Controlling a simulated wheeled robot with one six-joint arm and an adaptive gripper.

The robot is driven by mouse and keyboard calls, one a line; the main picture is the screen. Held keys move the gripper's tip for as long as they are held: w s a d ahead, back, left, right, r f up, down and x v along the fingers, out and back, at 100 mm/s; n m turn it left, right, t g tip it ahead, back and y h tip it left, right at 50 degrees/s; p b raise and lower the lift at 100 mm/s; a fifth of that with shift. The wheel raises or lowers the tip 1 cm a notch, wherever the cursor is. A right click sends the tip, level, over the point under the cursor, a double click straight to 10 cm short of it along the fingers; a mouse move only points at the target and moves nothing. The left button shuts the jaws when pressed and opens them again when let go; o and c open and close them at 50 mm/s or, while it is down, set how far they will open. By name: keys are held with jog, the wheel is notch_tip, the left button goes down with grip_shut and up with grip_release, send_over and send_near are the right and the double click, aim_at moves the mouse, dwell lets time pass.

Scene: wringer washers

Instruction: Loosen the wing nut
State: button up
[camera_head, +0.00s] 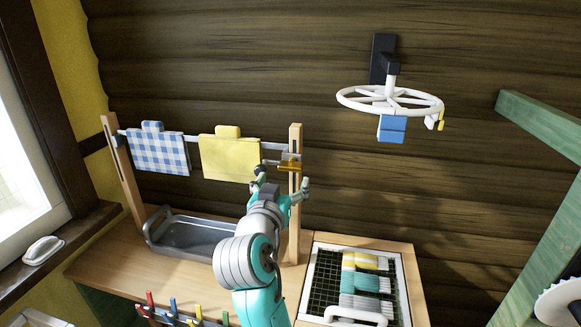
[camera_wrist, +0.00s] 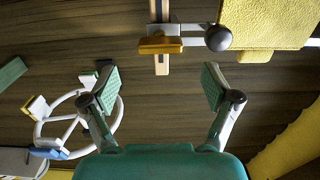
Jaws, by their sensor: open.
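The wing nut appears to be the small gold-orange piece (camera_head: 290,166) at the upper part of the right wooden post (camera_head: 295,228), where the rail meets it. In the wrist view this gold piece (camera_wrist: 160,45) lies across the post (camera_wrist: 162,66), with a grey clamp and a dark round knob (camera_wrist: 219,38) beside it. My gripper (camera_head: 281,182) is open and empty, in front of and slightly below the gold piece. In the wrist view its two fingers (camera_wrist: 160,83) are spread wide, with the gold piece ahead, centred between them and not touched.
A blue checked cloth (camera_head: 158,152) and a yellow cloth (camera_head: 230,158) hang on the rail left of the post. A grey metal basin (camera_head: 157,238) stands below. A white wheel (camera_head: 349,98) is on the wall at right. A rack of folded cloths (camera_head: 313,290) lies right.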

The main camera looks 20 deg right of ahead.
aim_at(289, 169)
jog(key=x, duration=0.7)
jog(key=shift+w+d, duration=0.15)
jog(key=shift+w, duration=0.1)
jog(key=c, duration=1.1)
